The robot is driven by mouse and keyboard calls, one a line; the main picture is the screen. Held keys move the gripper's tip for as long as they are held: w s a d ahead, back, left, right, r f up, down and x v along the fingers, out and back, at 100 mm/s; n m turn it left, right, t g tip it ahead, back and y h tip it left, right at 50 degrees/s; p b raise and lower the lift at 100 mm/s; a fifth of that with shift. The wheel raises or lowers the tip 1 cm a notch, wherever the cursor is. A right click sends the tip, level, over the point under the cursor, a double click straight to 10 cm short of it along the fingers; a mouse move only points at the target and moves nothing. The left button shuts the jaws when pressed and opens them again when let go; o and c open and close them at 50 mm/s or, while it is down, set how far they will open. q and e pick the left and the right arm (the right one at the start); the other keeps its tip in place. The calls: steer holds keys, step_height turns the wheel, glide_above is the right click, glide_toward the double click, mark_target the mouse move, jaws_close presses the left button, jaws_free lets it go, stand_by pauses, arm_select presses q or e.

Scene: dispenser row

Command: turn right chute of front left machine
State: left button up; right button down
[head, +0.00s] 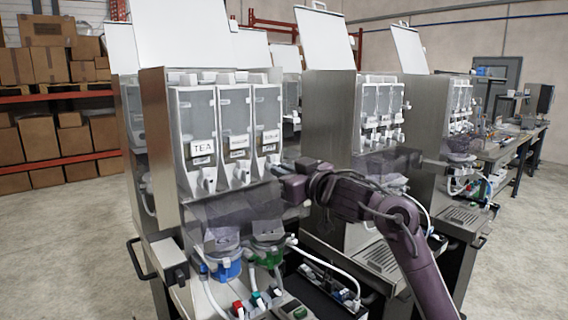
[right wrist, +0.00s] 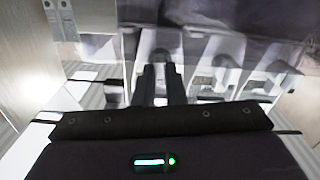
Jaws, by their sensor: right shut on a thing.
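The front left machine (head: 163,130) is a steel cabinet with three clear canisters side by side, each with a white chute at its foot. The left canister (head: 200,110) has a TEA label. The right canister (head: 267,115) stands nearest my right arm. My right gripper (head: 277,171) reaches in from the right at the foot of the right canister. In the right wrist view, my right gripper (right wrist: 159,84) has its dark fingers shut on a white chute (right wrist: 161,46). In the head view the right chute is mostly hidden by the gripper. My left gripper is out of view.
Below the chutes are a smoky clear guard (head: 230,210) and blue (head: 228,268) and green (head: 267,256) fittings with white hoses. A second similar machine (head: 332,115) stands close to the right. Shelves with cardboard boxes (head: 48,65) stand at the back left. The floor at left is clear.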

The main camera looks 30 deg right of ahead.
steer(key=shift+m+p, duration=0.55)
steer(key=shift+m, duration=0.25)
steer(key=shift+f, duration=0.1)
steer(key=c, duration=1.5)
jaws_free()
steer(key=s, duration=0.2)
steer(key=s+b, duration=0.1)
steer(key=s, duration=0.2)
steer(key=s+b, duration=0.1)
steer(key=s, duration=0.1)
steer(key=shift+s+d, duration=0.3)
steer(key=shift+s, duration=0.1)
